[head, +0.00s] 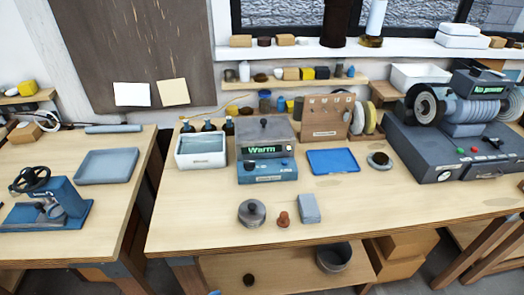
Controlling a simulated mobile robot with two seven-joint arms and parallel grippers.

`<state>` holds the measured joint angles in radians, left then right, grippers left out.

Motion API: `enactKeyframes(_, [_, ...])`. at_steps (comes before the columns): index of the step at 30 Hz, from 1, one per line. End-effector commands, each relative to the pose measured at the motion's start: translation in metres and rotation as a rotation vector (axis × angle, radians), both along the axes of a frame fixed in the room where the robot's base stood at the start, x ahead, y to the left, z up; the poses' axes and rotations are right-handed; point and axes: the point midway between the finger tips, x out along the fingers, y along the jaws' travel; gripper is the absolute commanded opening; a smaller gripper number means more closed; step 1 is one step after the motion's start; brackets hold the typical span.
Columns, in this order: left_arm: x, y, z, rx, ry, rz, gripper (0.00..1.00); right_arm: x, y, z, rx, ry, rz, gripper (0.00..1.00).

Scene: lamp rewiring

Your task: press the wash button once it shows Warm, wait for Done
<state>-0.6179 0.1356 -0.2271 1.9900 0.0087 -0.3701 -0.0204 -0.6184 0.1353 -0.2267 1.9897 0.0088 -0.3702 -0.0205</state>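The washer (267,170) is a blue box with a grey upper part and a lidded top, at the back middle of the near workbench. Its green display (266,149) reads "Warm". Small controls sit on its front panel (266,170) below the display; I cannot tell at this size which is the wash button. Neither of my grippers is in view.
A white bin (201,150) with dark bottles behind it stands left of the washer, a blue tray (333,161) right. A round metal pot (251,213), a small red-brown piece (283,219) and a grey-blue block (309,208) lie in front. A grinder (455,140) stands far right.

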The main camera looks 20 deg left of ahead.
Motion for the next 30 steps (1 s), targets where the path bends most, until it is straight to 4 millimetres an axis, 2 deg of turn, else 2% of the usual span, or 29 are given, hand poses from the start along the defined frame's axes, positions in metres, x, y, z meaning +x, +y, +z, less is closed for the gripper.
enactKeyframes(2, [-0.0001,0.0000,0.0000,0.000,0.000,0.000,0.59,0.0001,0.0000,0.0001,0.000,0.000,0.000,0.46])
enactKeyframes(10, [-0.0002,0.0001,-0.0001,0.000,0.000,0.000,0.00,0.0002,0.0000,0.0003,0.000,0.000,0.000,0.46])
enactKeyframes(30, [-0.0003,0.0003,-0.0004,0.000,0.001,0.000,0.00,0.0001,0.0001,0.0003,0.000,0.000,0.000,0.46])
